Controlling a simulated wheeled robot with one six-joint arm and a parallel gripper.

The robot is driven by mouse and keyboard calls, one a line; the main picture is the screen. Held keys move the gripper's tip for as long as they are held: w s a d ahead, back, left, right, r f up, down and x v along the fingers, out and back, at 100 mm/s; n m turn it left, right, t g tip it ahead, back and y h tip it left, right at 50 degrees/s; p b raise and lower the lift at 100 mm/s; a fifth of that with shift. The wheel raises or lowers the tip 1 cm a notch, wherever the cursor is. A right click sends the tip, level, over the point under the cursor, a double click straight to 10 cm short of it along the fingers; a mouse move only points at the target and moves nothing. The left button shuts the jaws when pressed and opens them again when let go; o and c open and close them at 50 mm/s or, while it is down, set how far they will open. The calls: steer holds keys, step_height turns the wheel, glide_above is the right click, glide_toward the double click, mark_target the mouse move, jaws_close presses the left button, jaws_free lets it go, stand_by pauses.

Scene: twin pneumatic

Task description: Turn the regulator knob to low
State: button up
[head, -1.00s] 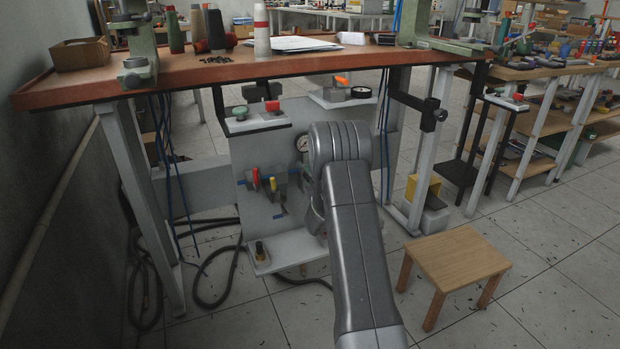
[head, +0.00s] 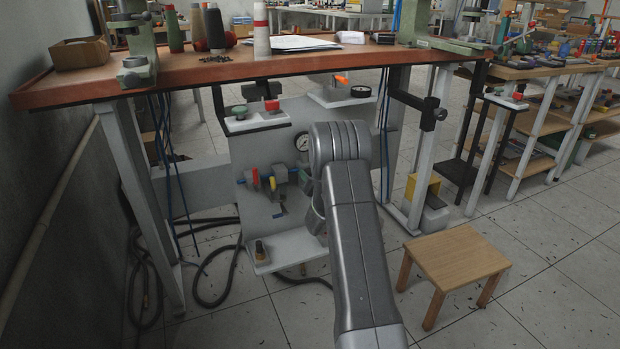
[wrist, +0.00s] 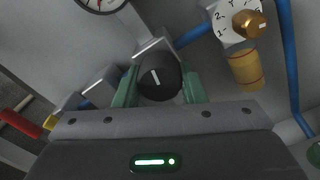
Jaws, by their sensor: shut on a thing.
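The regulator knob (wrist: 160,78) is black and round with a white line on its face, seen in the wrist view. The line is near upright in that picture, its upper end leaning a little left. My gripper (wrist: 158,88) is shut on it, one green finger pad at its left side and one at its right. A pressure gauge (wrist: 102,3) shows partly at the wrist view's top edge; it also shows in the head view (head: 302,142). Its reading is too small to tell.
A brass knob (wrist: 250,24) on a white numbered dial (wrist: 226,22) sits up and right, above an amber cylinder (wrist: 247,70). A blue hose (wrist: 289,50) runs along the right. The workbench top (head: 210,72) overhangs the panel.

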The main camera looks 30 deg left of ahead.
steer(key=shift+n, duration=1.6)
steer(key=o, duration=1)
steer(key=shift+f, duration=0.1)
steer(key=p+v, duration=0.3)
steer(key=v, duration=1)
steer(key=shift+s+d, duration=0.2)
steer(key=shift+d, duration=0.15)
steer(key=shift+w+a, duration=0.1)
